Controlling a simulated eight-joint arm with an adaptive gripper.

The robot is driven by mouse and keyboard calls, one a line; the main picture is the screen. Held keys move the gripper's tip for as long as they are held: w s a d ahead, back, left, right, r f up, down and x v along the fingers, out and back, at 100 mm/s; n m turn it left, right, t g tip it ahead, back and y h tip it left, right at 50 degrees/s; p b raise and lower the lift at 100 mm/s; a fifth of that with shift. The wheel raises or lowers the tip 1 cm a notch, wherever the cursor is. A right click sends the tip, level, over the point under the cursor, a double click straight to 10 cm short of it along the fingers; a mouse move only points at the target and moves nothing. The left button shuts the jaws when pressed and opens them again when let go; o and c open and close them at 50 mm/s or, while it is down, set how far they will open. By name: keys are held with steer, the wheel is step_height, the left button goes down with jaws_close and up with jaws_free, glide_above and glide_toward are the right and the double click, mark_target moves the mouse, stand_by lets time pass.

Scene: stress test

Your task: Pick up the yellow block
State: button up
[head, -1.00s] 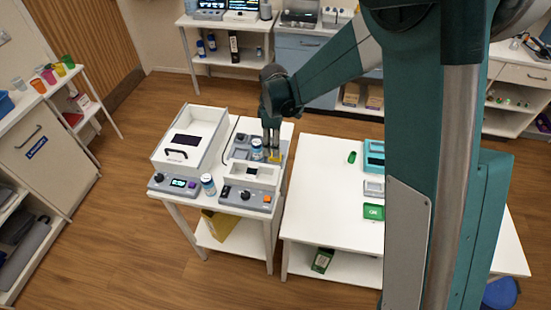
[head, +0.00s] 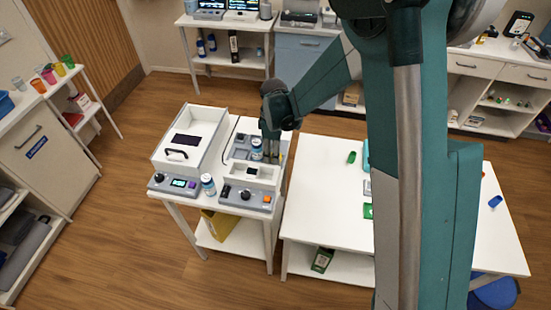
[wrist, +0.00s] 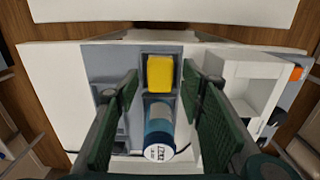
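The yellow block (wrist: 160,73) sits in a compartment of a grey tray (wrist: 101,62) in the wrist view. A bottle with a blue body and white cap (wrist: 158,130) stands in the neighbouring compartment, nearer the camera; it also shows in the head view (head: 257,149). My gripper (wrist: 161,86) is open, with one green finger pad on each side of the block and bottle. The fingers hold nothing; whether they touch the block cannot be told. In the head view my gripper (head: 270,152) is over the tray and hides most or all of the block.
A white open-topped box with a black handle (head: 190,140) stands left of the tray. A white housing (wrist: 250,85) rises close to the right finger. Another small bottle (head: 208,185) stands between control boxes at the front. A second white table (head: 325,205) is to the right.

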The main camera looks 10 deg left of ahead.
steer(key=c, duration=0.9)
steer(key=shift+r, duration=0.1)
steer(key=shift+r, duration=4.9)
